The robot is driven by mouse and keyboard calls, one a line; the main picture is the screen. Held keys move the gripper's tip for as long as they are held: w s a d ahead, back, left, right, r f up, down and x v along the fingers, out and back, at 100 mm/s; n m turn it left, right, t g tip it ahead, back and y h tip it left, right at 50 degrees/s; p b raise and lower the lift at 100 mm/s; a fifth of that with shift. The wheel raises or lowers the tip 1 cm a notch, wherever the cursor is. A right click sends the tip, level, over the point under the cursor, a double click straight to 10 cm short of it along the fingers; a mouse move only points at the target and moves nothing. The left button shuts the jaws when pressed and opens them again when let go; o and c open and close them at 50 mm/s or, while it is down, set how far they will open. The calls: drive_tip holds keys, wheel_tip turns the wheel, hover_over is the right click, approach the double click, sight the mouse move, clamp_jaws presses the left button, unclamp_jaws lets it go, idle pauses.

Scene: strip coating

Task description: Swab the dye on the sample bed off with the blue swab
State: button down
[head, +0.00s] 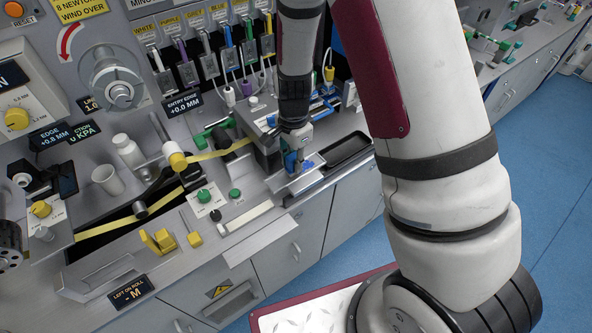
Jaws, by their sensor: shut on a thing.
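My gripper (293,168) points down at the front of the bench and is shut on the blue swab (290,161), of which a small blue part shows between the fingers. Beneath it is a small pale plate, the sample bed (311,164), near the bench's front edge. The swab's tip is hidden by the gripper, so I cannot tell whether it touches the bed. No dye can be made out on the bed at this size.
A black tray (348,152) lies just right of the bed. A green knob (203,196) and a yellow strip (125,222) over rollers are to the left. Labelled coloured tools (187,72) hang behind. My arm covers the right side. Blue floor lies beyond the bench.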

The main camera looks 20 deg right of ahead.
drive_tip(key=shift+s+a, duration=0.15)
drive_tip(key=shift+a, duration=0.4)
drive_tip(key=shift+r, duration=0.1)
drive_tip(key=shift+r+p, duration=0.7)
drive_tip(key=shift+r, duration=0.3)
drive_tip(key=shift+d, duration=0.1)
drive_tip(key=shift+w+d+b, duration=0.3)
drive_tip(key=shift+w+d, duration=0.15)
drive_tip(key=shift+d, duration=0.95)
drive_tip(key=shift+w+d+b, duration=0.3)
drive_tip(key=shift+w+d, duration=0.2)
drive_tip(key=shift+d, duration=0.85)
drive_tip(key=shift+w+d+b, duration=0.3)
drive_tip(key=shift+w+d, duration=0.15)
drive_tip(key=shift+d, duration=0.95)
drive_tip(key=shift+f, duration=0.25)
